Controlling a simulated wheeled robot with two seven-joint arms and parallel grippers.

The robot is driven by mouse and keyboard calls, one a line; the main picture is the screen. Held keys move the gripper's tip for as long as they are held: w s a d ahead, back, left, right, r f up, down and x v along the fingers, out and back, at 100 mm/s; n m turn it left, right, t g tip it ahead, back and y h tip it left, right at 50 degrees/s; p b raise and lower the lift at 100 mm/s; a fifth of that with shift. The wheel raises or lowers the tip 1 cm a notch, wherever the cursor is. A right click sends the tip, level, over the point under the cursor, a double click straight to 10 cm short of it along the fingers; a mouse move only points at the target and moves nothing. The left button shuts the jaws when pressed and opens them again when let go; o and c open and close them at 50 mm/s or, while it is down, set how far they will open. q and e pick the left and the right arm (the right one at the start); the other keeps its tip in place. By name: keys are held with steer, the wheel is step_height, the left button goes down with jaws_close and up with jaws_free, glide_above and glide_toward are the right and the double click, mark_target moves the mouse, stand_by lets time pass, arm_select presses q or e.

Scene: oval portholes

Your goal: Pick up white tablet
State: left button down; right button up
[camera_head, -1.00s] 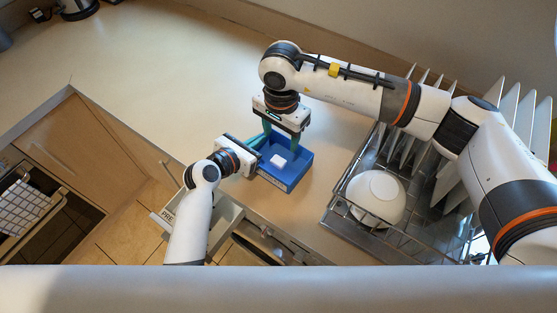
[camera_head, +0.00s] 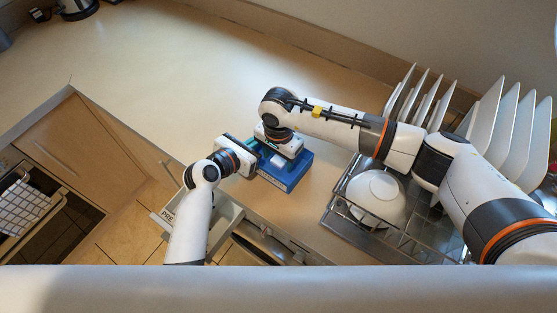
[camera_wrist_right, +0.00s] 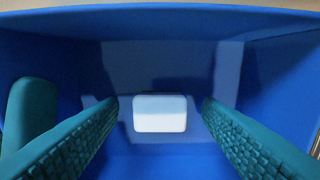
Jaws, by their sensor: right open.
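The white tablet (camera_wrist_right: 160,113) lies on the floor of a blue box (camera_head: 300,168), whose inner walls also fill the right wrist view (camera_wrist_right: 160,50). My right gripper (camera_wrist_right: 160,105) is open, with its teal fingers reaching down into the box, one on each side of the tablet and apart from it. In the head view my right gripper (camera_head: 275,158) covers most of the box's inside and hides the tablet. My left gripper (camera_head: 253,168) is at the box's left side. A teal fingertip (camera_wrist_right: 32,105) shows inside the left wall; whether those jaws are closed is unclear.
An open drawer (camera_head: 228,213) lies below the box at the counter's front edge. A dish rack (camera_head: 345,215) with a white bowl (camera_head: 376,196) and several upright plates (camera_head: 487,112) stands to the right. The counter (camera_head: 170,75) behind and left is clear.

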steer(key=c, duration=1.1)
steer(key=shift+o, duration=0.2)
steer(key=shift+r, duration=0.1)
step_height(320, 180, up, 10)
arm_select(q)
steer(key=c, duration=1.6)
jaws_free()
steer(key=shift+a, duration=0.1)
steer(key=v, duration=1.2)
steer(key=shift+s, duration=0.1)
